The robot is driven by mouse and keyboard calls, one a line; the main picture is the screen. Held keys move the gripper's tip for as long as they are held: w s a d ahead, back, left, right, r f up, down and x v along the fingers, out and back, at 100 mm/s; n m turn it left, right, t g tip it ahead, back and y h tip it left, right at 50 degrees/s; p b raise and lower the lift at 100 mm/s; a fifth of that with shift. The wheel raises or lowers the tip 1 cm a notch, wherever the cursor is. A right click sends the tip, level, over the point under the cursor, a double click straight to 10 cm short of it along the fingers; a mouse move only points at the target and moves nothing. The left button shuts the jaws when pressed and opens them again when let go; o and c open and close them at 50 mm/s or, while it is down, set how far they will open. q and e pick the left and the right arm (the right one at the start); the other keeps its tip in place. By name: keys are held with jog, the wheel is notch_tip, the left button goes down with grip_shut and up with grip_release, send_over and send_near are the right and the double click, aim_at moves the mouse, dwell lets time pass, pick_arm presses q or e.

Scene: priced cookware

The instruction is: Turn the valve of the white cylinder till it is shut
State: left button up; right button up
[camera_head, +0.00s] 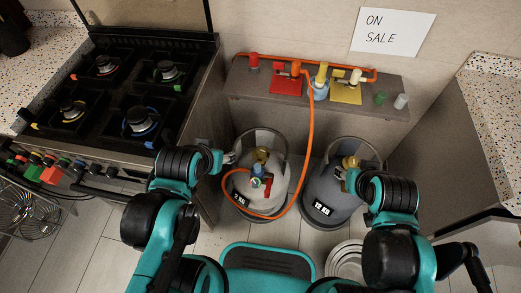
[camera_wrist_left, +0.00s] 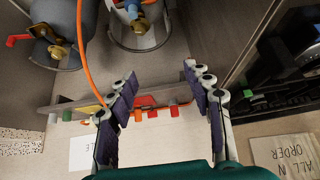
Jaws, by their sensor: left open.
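The white cylinder (camera_head: 292,187) stands on the floor with a brass valve top (camera_head: 261,156), a blue regulator (camera_head: 256,171) and a red lever (camera_head: 268,188). An orange hose runs from it. In the left wrist view the white cylinder (camera_wrist_left: 150,38) is at the top. My left gripper (camera_head: 229,158) is at its upper left, apart from the valve; its fingers (camera_wrist_left: 160,75) are spread and empty. My right gripper (camera_head: 347,173) is at the top of the grey cylinder (camera_head: 325,190); its fingers are mostly hidden.
The orange hose (camera_head: 311,130) rises to a grey shelf (camera_head: 390,108) with red and yellow fittings behind the cylinders. A gas stove (camera_head: 190,60) stands to the left and a speckled counter (camera_head: 495,110) to the right. Metal plates (camera_head: 345,262) lie on the floor in front.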

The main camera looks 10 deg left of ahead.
pick_arm(q)
jog(key=n+g+p, duration=0.2)
jog(key=n+g, duration=0.5)
send_over(261, 150)
notch_tip(261, 150, down, 25)
notch_tip(261, 150, down, 9)
jog(key=b, duration=0.3)
jog(key=shift+f, duration=0.6)
jog(key=shift+c, duration=0.3)
jog(key=c, duration=1.1)
